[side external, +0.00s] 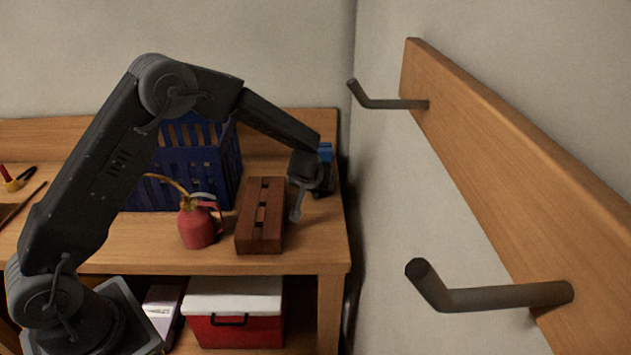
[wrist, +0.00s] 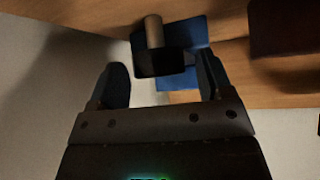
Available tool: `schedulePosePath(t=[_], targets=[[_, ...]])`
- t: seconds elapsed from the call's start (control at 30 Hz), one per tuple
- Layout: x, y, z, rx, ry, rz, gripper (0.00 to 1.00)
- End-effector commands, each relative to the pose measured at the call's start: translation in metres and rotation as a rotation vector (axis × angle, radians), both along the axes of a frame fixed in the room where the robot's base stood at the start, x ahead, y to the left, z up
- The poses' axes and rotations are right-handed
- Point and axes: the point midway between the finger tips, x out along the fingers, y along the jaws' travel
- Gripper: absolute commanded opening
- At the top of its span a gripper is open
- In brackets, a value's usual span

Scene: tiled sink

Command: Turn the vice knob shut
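The vice (side external: 325,152) is blue and dark, at the right end of the wooden bench, partly hidden behind my gripper (side external: 305,172) in the side view. In the wrist view the vice (wrist: 196,33) shows blue faces, a dark block and a short brownish cylinder, which may be the knob. My gripper (wrist: 161,76) is open in the wrist view, with one dark finger to each side of the dark block. No clear contact shows. A grey rod with a rounded end hangs below the gripper in the side view; I cannot tell whether it belongs to the vice.
A brown wooden box (side external: 262,215) stands just left of my gripper. A red oil can (side external: 198,226) and a blue crate (side external: 186,170) stand further left. The wall is close on the right, with a hook rail (side external: 520,170). A red and white cooler (side external: 236,312) sits underneath.

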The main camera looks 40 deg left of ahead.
Motion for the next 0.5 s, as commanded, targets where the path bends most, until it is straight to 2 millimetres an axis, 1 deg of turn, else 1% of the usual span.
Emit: schedulePosePath(t=[0.27,0.37,0.5], targets=[[-0.001,-0.001,0.001,0.0,0.0,0.0,0.75],[-0.005,-0.004,0.007,0.0,-0.001,-0.001,0.75],[-0.02,-0.012,0.025,0.0,-0.002,-0.001,0.75]])
